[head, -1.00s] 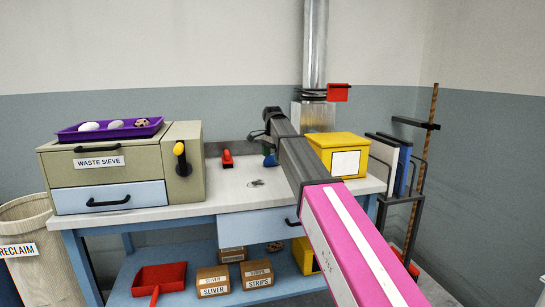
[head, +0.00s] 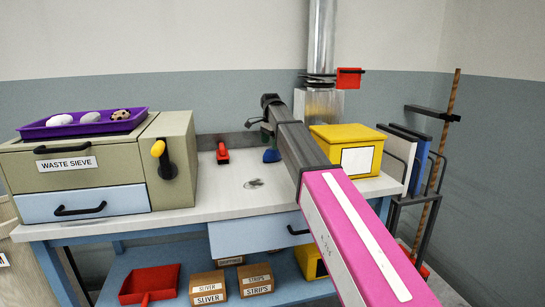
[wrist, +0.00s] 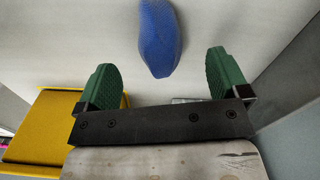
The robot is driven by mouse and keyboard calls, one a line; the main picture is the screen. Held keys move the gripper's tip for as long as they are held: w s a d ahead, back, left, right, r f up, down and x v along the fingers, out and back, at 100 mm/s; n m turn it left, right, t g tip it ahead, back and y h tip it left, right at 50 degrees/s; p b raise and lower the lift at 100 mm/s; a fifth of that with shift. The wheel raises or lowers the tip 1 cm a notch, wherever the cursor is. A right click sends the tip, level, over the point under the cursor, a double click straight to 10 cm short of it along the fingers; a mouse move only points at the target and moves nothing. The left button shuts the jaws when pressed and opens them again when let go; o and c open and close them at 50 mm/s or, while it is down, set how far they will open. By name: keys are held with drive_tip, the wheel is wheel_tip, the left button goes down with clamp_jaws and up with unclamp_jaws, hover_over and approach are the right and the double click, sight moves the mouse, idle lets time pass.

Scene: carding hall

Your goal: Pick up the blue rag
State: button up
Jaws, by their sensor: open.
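The blue rag (head: 271,155) lies on the white bench top near its back edge, partly hidden behind my arm in the head view. In the wrist view the blue rag (wrist: 159,38) shows as a rounded blue shape at the top, ahead of the fingers and roughly midway between them. My gripper (wrist: 165,75) has its two green fingers wide apart with nothing between them. In the head view the gripper end (head: 262,122) is over the back of the bench, mostly hidden by the arm.
A yellow box (head: 326,134) stands right of the rag. A red-handled tool (head: 223,155) lies left of it. The waste sieve (head: 90,165) with a purple tray (head: 35,131) fills the bench's left side. A small grey tuft (head: 253,184) lies on clear bench in front.

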sight(272, 153)
drive_tip(key=shift+w+d+f, duration=0.1)
drive_tip(key=shift+d+f, duration=0.1)
drive_tip(key=shift+f, duration=1.2)
drive_tip(key=shift+w+d+f, duration=0.1)
drive_tip(key=shift+d+f, duration=0.1)
drive_tip(key=shift+f, duration=1.2)
drive_tip(key=c, duration=1)
